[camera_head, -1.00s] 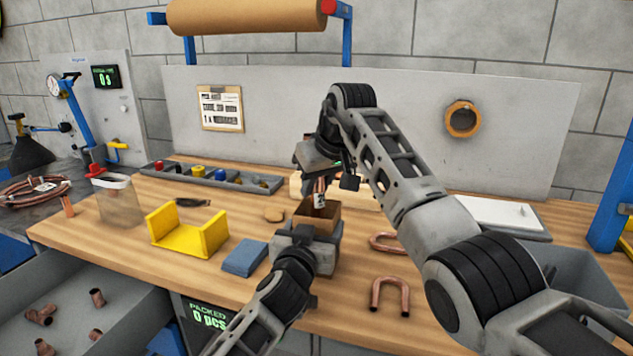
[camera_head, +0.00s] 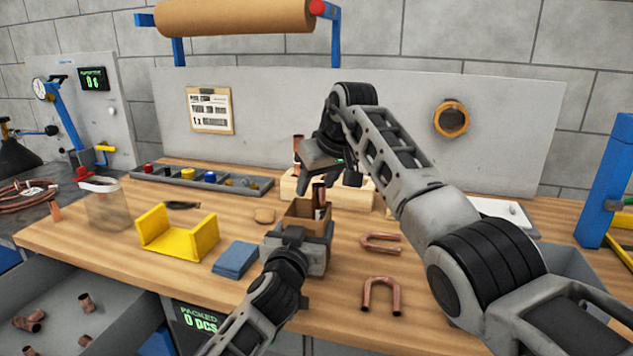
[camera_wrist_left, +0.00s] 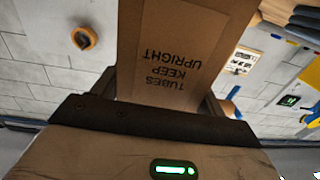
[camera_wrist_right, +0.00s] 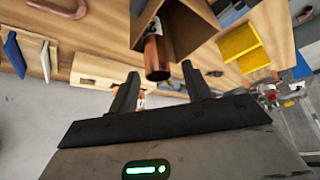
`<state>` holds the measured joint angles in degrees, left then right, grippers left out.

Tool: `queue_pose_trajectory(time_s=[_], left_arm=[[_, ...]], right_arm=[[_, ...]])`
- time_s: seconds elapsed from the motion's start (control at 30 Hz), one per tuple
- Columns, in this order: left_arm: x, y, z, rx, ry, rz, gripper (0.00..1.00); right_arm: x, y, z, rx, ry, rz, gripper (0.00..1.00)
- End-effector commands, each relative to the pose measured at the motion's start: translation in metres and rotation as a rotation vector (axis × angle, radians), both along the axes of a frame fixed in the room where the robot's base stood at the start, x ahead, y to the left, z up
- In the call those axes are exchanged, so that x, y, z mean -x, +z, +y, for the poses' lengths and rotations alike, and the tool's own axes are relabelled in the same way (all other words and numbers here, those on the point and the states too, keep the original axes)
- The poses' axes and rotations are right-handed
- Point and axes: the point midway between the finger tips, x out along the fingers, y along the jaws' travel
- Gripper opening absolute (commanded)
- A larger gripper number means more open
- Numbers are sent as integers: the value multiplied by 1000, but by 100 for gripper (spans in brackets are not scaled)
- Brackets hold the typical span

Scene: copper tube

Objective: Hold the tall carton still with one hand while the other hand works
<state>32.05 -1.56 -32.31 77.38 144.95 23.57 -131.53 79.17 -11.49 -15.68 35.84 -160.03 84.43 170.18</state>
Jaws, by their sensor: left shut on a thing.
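The tall brown carton (camera_head: 302,222) stands upright and open-topped near the table's front. My left gripper (camera_head: 298,246) is shut on it from the front; its fingers lie on both sides of the carton (camera_wrist_left: 180,50), whose print reads "TUBES KEEP UPRIGHT". A copper tube (camera_head: 319,194) with a pale label stands in the carton, its upper end above the rim. My right gripper (camera_head: 328,180) is open just above and behind the carton. In the right wrist view the tube's end (camera_wrist_right: 157,62) shows beyond the spread fingers, apart from them. The tube's lower part is hidden.
A wooden block (camera_head: 289,188) with a copper tube (camera_head: 298,143) stands behind. Two U-bent tubes (camera_head: 381,294) lie right of the carton. A grey parts tray (camera_head: 208,180) lies farther back.

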Motion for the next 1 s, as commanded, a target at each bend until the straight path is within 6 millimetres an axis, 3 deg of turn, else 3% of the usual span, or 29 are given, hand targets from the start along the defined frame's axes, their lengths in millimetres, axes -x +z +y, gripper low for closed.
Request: queue_pose_trajectory(time_s=[0.37,0.8,1.0], left_arm=[[0,-1,0,0,0,1,49],[0,-1,0,0,0,1,49],[0,-1,0,0,0,1,49]], right_arm=[[2,4,-2,0,-1,0,50],[38,77,-23,-2,0,-3,50],[49,99,-29,-1,0,-1,50]])
